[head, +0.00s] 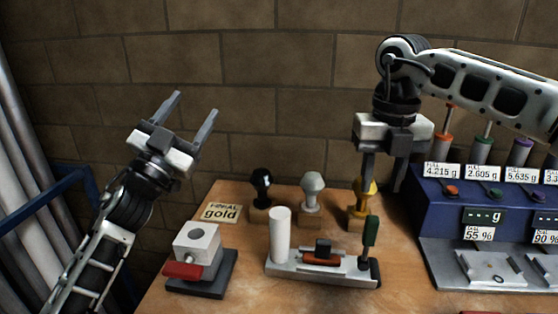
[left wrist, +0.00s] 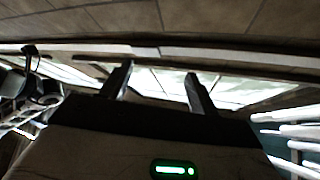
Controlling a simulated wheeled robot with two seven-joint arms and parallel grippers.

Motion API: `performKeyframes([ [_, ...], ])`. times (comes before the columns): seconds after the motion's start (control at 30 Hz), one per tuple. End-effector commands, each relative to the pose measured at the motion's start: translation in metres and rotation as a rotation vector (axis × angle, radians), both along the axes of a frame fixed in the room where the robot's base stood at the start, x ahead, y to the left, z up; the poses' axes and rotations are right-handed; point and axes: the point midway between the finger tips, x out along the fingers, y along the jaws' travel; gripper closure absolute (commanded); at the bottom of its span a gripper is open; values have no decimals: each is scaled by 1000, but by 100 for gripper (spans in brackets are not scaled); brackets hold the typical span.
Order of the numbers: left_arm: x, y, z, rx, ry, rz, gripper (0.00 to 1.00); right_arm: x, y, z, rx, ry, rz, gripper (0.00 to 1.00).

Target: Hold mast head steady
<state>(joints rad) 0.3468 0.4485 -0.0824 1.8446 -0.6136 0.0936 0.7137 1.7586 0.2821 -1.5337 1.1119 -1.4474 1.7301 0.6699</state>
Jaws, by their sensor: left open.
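Three knob-headed pieces stand on small wooden blocks at the back of the table: a black one (head: 262,184), a white one (head: 312,186) and a gold one (head: 358,208). I cannot tell which thing is the mast head. My right gripper (head: 384,182) points down with its fingers apart. Its left finger overlaps the top of the gold piece in the head view; I cannot tell whether they touch. My left gripper (head: 196,104) is raised, open and empty, left of the table. Its fingers also show in the left wrist view (left wrist: 156,84), with nothing between them.
A card reading "gold" (head: 222,213) lies at the back left. A grey block with a red handle (head: 198,245) sits on a dark base. A metal plate (head: 300,272) carries a white cylinder (head: 279,234) and a green handle (head: 371,236). A blue dispenser (head: 430,205) stands right.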

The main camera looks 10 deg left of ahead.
Motion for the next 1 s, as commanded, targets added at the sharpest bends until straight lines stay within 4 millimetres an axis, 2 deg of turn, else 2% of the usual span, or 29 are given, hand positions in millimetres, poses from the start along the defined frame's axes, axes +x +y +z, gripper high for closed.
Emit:
performKeyframes([
  [0.03,1,-26,18,31,-53,-85,39,0,0,0,0,0,0,64],
  [0.07,2,-42,25,64,-76,-139,39,0,0,0,0,0,0,64],
  [0.2,1,-125,39,283,-142,-397,39,0,0,0,0,0,0,64],
  [0.3,-4,-181,32,498,-138,-590,39,0,0,0,0,0,0,64],
  [0.4,-8,-217,12,741,-74,-747,39,0,0,0,0,0,0,64],
  [0.43,-8,-223,5,817,-41,-786,39,0,0,0,0,0,0,64],
  [0.5,-5,-229,-14,999,58,-852,39,0,0,0,0,0,0,64],
  [0.57,0,-224,-31,1155,170,-883,39,0,0,0,0,0,0,64],
  [0.67,12,-196,-50,1396,408,-870,39,0,0,0,0,0,0,64],
  [0.7,16,-182,-54,1476,516,-850,39,0,0,0,0,0,0,64],
  [0.77,17,-167,-58,1574,688,-822,39,0,0,0,0,0,0,64],
  [0.9,-1,-164,-67,1698,1076,-766,39,0,0,0,0,0,0,64],
  [1.0,-12,-166,-69,1732,1258,-708,39,0,0,0,0,0,0,64],
])
